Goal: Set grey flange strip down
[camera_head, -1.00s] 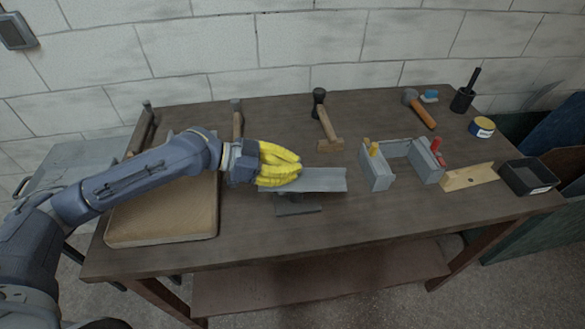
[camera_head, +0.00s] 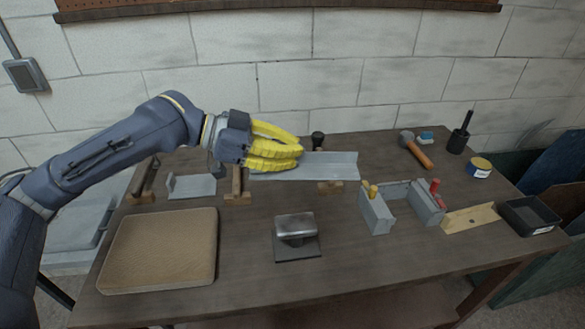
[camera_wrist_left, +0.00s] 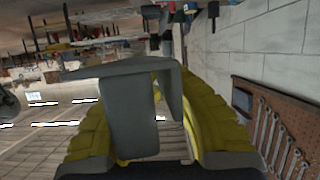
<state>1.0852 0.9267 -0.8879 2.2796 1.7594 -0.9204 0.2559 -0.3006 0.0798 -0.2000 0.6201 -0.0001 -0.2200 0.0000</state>
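The grey flange strip (camera_head: 325,166) is a long channel-like piece in the head view, held level near the back of the table. My left gripper (camera_head: 275,150) has yellow fingers shut on its left end. In the left wrist view, the grey strip (camera_wrist_left: 130,105) sits between the yellow fingers (camera_wrist_left: 160,125). The strip hides part of a hammer behind and below it, and looks raised above the table. My right gripper is not in view.
A small metal block on a dark plate (camera_head: 297,240) stands front centre. A tan pad (camera_head: 160,250) lies front left. A grey frame with yellow and red clamps (camera_head: 376,212) stands right of centre. A black tray (camera_head: 528,216) is at the right edge. Bare tabletop lies between them.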

